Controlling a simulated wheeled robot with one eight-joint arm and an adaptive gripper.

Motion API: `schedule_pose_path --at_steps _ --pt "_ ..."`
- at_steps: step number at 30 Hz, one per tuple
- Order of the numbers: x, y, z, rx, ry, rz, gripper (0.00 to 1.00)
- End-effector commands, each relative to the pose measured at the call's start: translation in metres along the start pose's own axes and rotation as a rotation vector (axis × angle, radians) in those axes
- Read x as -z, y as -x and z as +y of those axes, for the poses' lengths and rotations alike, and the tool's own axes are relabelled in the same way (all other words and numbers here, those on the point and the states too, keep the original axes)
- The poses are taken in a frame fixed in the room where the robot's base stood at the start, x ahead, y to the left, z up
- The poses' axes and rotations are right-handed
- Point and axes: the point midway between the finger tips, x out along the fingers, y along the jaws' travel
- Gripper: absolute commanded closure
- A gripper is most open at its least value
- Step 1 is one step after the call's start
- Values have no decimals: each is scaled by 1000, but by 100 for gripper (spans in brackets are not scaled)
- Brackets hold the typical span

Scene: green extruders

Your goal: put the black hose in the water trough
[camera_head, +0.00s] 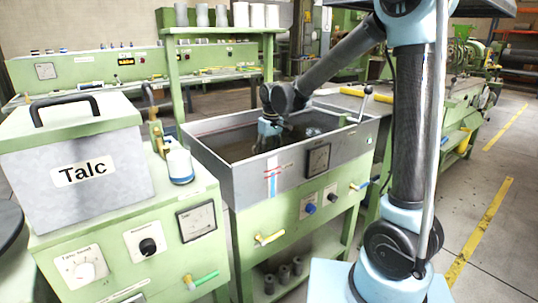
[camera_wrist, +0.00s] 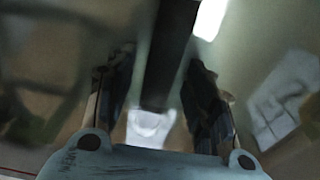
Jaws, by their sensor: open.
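The water trough (camera_head: 215,158) is a long grey metal basin on a green stand, with brownish water inside. My gripper (camera_head: 262,150) hangs down inside the trough toward its left half, close to the water. In the wrist view its two dark fingers (camera_wrist: 160,105) are spread apart. A dark straight bar (camera_wrist: 170,50) shows between and beyond the fingers. I cannot tell whether it is the black hose or a reflection, and no finger clearly touches it. In the head view I cannot clearly make out the hose; my gripper and wrist cover part of the trough.
A grey Talc box (camera_head: 82,150) with a black handle stands on a green cabinet at left. A white bottle (camera_head: 178,163) stands near the trough's left end. A green shelf (camera_head: 222,31) with pale cylinders rises behind. Open floor (camera_head: 500,245) lies at right.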

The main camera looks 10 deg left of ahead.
Motion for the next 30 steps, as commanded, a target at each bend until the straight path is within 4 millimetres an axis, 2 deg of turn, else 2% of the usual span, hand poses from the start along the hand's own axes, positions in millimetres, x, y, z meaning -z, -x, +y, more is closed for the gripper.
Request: schedule_pose_path --at_steps 7,15,21,30 --pt "0 11 0 0 0 0 51" --pt "0 51 0 0 0 0 51" --pt "0 71 0 0 0 0 51" --pt "0 77 0 0 0 0 51"
